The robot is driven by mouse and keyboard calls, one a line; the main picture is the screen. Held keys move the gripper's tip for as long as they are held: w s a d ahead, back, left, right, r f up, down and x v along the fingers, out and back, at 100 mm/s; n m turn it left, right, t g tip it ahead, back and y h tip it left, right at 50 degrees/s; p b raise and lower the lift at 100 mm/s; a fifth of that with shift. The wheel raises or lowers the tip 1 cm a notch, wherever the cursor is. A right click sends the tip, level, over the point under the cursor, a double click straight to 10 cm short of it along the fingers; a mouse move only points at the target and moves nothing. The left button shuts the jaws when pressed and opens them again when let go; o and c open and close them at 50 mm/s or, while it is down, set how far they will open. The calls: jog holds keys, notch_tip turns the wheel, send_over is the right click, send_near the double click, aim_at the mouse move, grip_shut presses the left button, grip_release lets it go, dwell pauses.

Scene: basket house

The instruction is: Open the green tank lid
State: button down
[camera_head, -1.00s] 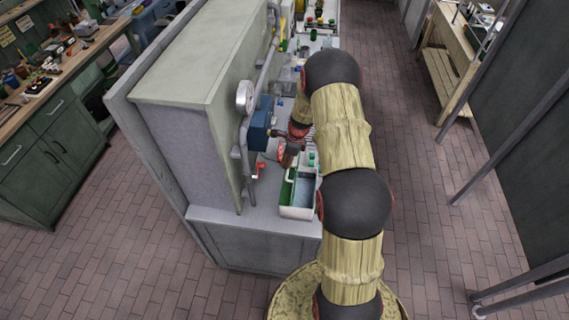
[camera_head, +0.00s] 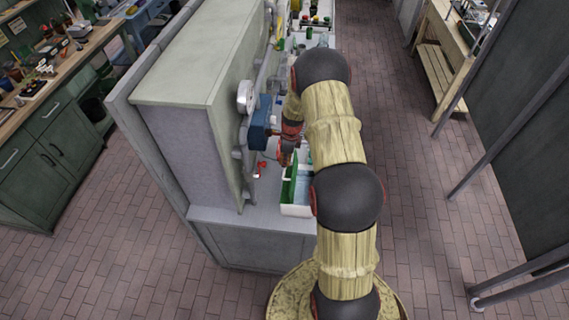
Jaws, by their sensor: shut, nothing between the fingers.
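The tank (camera_head: 297,211) is a small white box near the front end of the bench, and my arm covers its right part. Its green lid (camera_head: 288,190) shows as a steep panel along the tank's left side. A strip of the pale inside is visible to its right, so the lid looks raised; its exact angle is hard to tell. My gripper (camera_head: 286,160) is shut and empty, just above and behind the lid's upper end. I cannot tell whether it touches the lid.
A grey panel (camera_head: 192,85) rises left of the tank, with a gauge (camera_head: 245,97), pipes, a blue box (camera_head: 260,124) and a red valve handle (camera_head: 261,169). Bottles and other items stand farther back. The brick floor to the right is open.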

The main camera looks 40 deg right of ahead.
notch_tip(320, 180, up, 12)
jog(key=d, duration=0.1)
jog(key=shift+s+f, duration=0.25)
jog(key=shift+s, duration=0.2)
jog(key=s+a+r+n+g+b, duration=0.1)
jog(key=s+a+r+n+b, duration=0.1)
jog(key=s+a+n+b, duration=0.6)
jog(key=s+a+r+n+b, duration=0.3)
jog(key=s+a+n, duration=0.35)
jog(key=n, duration=0.55)
jog(key=s+a+f+n+t+b, duration=0.2)
jog(key=s+a+b, duration=0.3)
jog(key=b, duration=0.5)
jog(key=s+a+f+n+t+h+b, duration=0.1)
jog(key=s+a+f+n+t+b, duration=0.2)
jog(key=s+a+n+b, duration=0.2)
jog(key=s+a+b, duration=0.1)
jog(key=a+b, duration=0.2)
jog(key=b, duration=0.3)
jog(key=shift+s+a+f+t, duration=0.3)
jog(key=shift+a, duration=0.05)
